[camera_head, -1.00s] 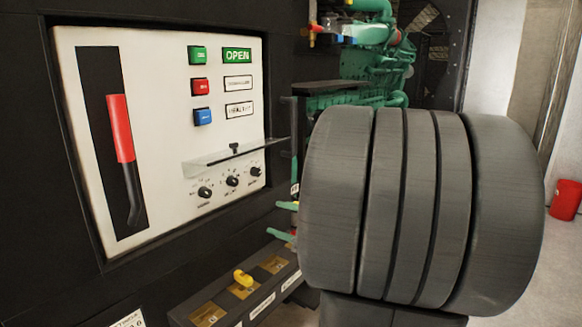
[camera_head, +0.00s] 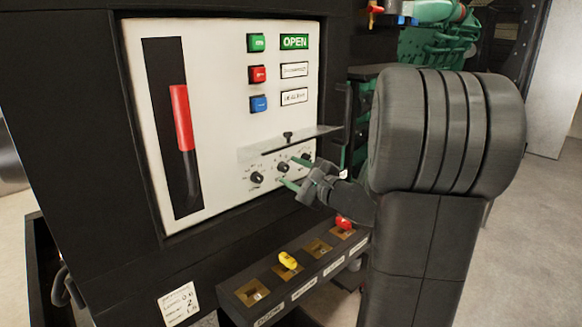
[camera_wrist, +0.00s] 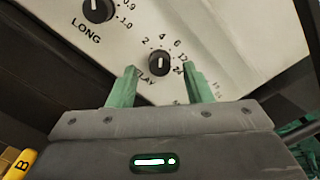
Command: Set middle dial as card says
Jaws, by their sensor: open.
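The middle dial (camera_head: 283,168) is a small black knob in a row of three at the lower right of the white panel (camera_head: 215,125). In the wrist view the black dial (camera_wrist: 159,63) has a white pointer aimed roughly up, numbers including 2, 4 and 6, and a partly hidden label ending in "LAY". My gripper (camera_head: 290,172) is open, its green fingers either side of this dial; in the wrist view its tips (camera_wrist: 160,72) flank the knob's lower side. Contact cannot be told. A white card (camera_head: 179,304) hangs at lower left; its small print is not clearly legible.
A clear flap (camera_head: 290,143) stands out above the dials. The left dial (camera_head: 257,177) and right dial (camera_head: 306,158) sit close by. Below, a ledge (camera_head: 262,313) carries a yellow handle (camera_head: 288,260) and red handle (camera_head: 344,222). A red lever (camera_head: 181,118) is at left.

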